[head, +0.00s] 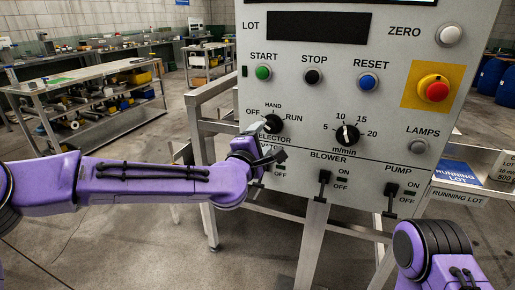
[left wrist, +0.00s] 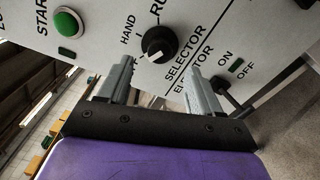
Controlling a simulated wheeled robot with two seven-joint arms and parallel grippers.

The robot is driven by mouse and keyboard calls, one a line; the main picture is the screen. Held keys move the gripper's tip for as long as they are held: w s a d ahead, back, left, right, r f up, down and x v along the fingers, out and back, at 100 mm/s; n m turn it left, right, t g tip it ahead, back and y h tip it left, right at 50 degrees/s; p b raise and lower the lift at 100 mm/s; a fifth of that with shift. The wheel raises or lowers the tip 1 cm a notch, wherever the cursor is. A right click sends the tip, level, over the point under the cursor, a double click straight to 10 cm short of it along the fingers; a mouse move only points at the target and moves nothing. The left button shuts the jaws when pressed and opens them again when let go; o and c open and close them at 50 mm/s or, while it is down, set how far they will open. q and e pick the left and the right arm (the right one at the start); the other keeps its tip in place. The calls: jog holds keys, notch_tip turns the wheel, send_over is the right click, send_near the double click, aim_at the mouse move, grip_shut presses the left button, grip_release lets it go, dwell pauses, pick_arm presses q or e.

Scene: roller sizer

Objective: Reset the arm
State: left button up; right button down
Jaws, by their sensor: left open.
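My left arm reaches across from the left in the head view. My left gripper (head: 272,143) is in front of the panel, just below the black selector knob (head: 272,124), and partly hides its labels. In the left wrist view the jaws (left wrist: 163,75) are open with nothing between them. The selector knob (left wrist: 157,44) is just beyond the fingertips, and its white mark points to the lower left of that picture. My right arm shows only as a purple and black part at the lower right of the head view; its gripper is out of view.
The grey control panel (head: 312,62) has a green START button (head: 263,73), a blue RESET button (head: 368,83), a red stop (head: 437,91), a speed dial (head: 347,135) and BLOWER (head: 323,178) and PUMP (head: 391,194) switches. Benches (head: 84,83) stand back left across open floor.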

pick_arm(q)
jog(key=v, duration=0.3)
jog(key=shift+s+a, duration=0.1)
jog(key=shift+s, duration=0.2)
jog(key=s+a+f+m+g+y+p, duration=0.15)
jog(key=s+a+f, duration=0.3)
jog(key=f, duration=0.65)
jog(key=s+a+f+m+g+y, duration=0.25)
jog(key=s+f, duration=0.25)
jog(key=f, duration=0.6)
jog(key=s+a+f+m+g+y, duration=0.1)
jog(key=s+a+f+m+g, duration=0.3)
jog(key=f, duration=0.8)
jog(key=s+a+f+m+g+y+p, duration=0.1)
jog(key=s+a+f+g, duration=0.1)
jog(key=s+a, duration=0.3)
jog(key=s+a+f+m+g+y+p, duration=0.1)
jog(key=s+a+f, duration=0.3)
jog(key=s, duration=0.8)
jog(key=s+a+f+m+g+y+p, duration=0.1)
jog(key=s+a+f+g+y, duration=0.1)
jog(key=s+a, duration=0.5)
notch_tip(320, 180, down, 2)
jog(key=shift+s+a+f+g, duration=0.1)
jog(key=shift+s+a+g, duration=0.15)
jog(key=shift+s+g, duration=0.45)
jog(key=shift+s, duration=0.2)
